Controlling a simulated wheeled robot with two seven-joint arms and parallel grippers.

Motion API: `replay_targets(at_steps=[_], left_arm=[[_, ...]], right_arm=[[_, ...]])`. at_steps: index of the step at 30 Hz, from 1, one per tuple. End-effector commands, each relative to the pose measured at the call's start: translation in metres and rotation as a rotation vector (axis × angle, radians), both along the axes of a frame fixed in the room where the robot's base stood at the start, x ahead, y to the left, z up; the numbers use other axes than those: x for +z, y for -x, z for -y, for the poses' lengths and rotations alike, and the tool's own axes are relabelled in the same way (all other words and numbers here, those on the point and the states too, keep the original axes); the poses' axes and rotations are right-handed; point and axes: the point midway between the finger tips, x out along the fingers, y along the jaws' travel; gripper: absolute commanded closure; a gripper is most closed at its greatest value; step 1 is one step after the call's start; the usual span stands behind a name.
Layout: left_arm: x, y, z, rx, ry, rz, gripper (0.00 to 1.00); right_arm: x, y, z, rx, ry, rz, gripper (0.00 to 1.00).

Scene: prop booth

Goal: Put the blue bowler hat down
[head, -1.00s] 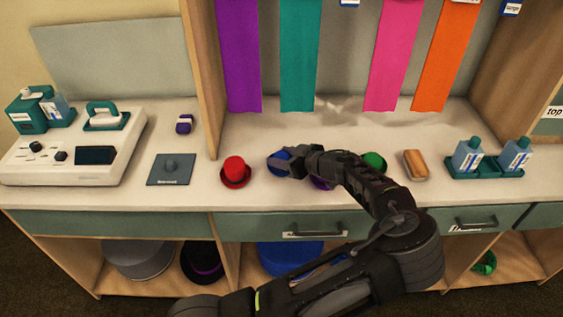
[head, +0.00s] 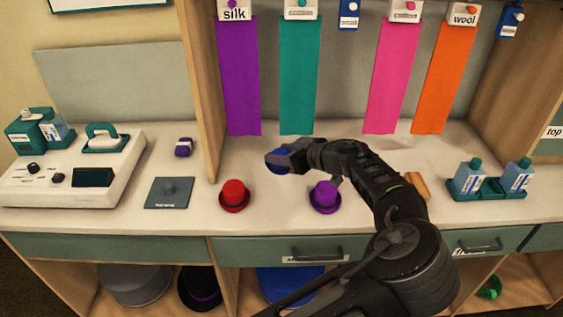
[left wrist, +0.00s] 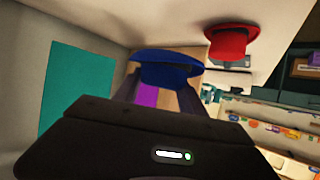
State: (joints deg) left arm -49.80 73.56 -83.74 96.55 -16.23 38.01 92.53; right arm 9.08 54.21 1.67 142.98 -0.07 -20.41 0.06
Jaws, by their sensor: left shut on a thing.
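The blue bowler hat (head: 278,160) is held in my left gripper (head: 284,158), above the white counter (head: 270,205) and to the right of the red hat in the head view. In the left wrist view the blue hat (left wrist: 168,68) sits between the fingertips, its brim across them. My left gripper is shut on it. Much of the hat is hidden behind the fingers in the head view. My right gripper is not in view.
A red hat (head: 234,195) and a purple hat (head: 325,196) stand on the counter, with bare counter between them. A brown block (head: 417,184) and a tray of blue bottles (head: 487,190) are to the right. A wooden divider (head: 201,90) rises at left.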

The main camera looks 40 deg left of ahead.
Motion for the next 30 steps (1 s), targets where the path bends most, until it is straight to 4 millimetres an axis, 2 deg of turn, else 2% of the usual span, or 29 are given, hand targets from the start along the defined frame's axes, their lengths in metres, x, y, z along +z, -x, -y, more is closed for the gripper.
replay_targets(at_steps=[20,26,30], left_arm=[[0.0,-0.002,0.002,-0.025,0.0,0.0,0.96],[0.001,-0.012,0.018,-0.216,0.001,0.0,0.96],[0.0,-0.021,0.048,-0.465,0.002,-0.001,0.96]], right_arm=[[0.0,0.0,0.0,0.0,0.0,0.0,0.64],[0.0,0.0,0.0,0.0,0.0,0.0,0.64],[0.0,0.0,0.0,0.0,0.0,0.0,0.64]])
